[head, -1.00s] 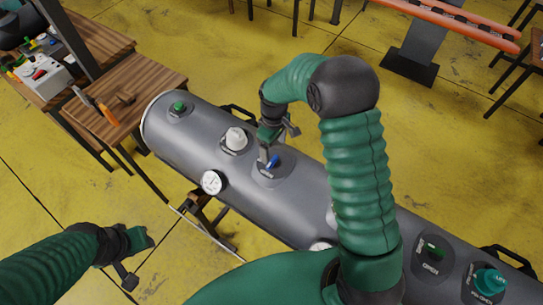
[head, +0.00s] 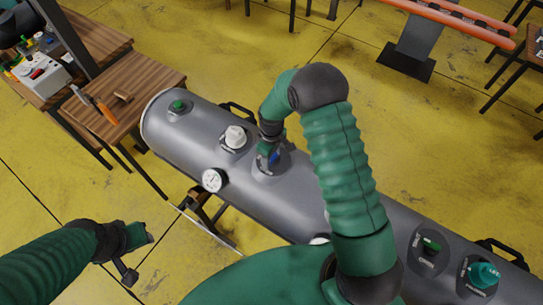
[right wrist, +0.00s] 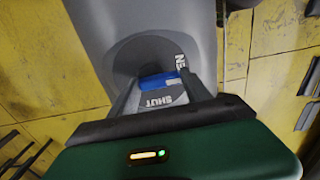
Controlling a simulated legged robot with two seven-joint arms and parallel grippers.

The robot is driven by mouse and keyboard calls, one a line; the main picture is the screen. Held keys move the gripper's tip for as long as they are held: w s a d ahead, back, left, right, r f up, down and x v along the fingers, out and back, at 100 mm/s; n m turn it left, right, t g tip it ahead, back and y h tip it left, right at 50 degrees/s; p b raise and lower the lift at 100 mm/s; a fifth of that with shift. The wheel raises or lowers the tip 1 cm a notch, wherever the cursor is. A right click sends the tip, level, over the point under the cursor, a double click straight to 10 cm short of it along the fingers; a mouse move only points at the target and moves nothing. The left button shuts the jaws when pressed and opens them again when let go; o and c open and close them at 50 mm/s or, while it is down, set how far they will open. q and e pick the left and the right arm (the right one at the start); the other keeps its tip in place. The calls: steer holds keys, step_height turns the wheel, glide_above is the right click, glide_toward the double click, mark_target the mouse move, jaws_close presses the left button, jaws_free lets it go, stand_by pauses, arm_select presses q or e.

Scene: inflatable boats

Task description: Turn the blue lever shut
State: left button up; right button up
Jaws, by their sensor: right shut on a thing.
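The blue lever (head: 275,157) sits on a round dark base on top of the long grey inflatable tube. My right gripper (head: 269,158) is down at this base, with its jaws shut on the lever and partly hiding it in the head view. In the right wrist view the blue lever (right wrist: 160,84) lies crosswise between the two fingers (right wrist: 158,92). The word SHUT shows on the plate on the near side of the lever, and a partly hidden label is at its right. My left gripper (head: 140,236) is away from the tube over the yellow floor at lower left; its jaws are unclear.
The tube (head: 230,170) also carries a white knob (head: 235,137), a pressure gauge (head: 212,180), a small green knob (head: 178,105), a green switch (head: 431,246) and a teal knob (head: 485,274). A wooden table (head: 140,75) with tools stands at upper left. Yellow floor lies beyond the tube.

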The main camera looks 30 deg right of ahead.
steer(key=shift+r, duration=0.1)
steer(key=c, duration=0.4)
steer(key=shift+w, duration=0.1)
steer(key=shift+m, duration=0.4)
steer(key=m+b, duration=0.1)
steer(key=m, duration=0.2)
steer(key=shift+w+b, duration=0.35)
steer(key=shift+b, duration=0.05)
steer(key=m, duration=0.2)
steer(key=m+b, duration=0.1)
steer(key=m, duration=0.2)
steer(key=shift+w, duration=0.35)
steer(key=m, duration=0.4)
steer(key=shift+w+d+r+b, duration=0.1)
steer(key=shift+w+r+b, duration=0.05)
steer(key=shift+w+b, duration=0.15)
steer(key=m, duration=0.5)
steer(key=shift+w+d, duration=0.2)
steer(key=shift+d, duration=0.05)
steer(key=shift+m, duration=0.3)
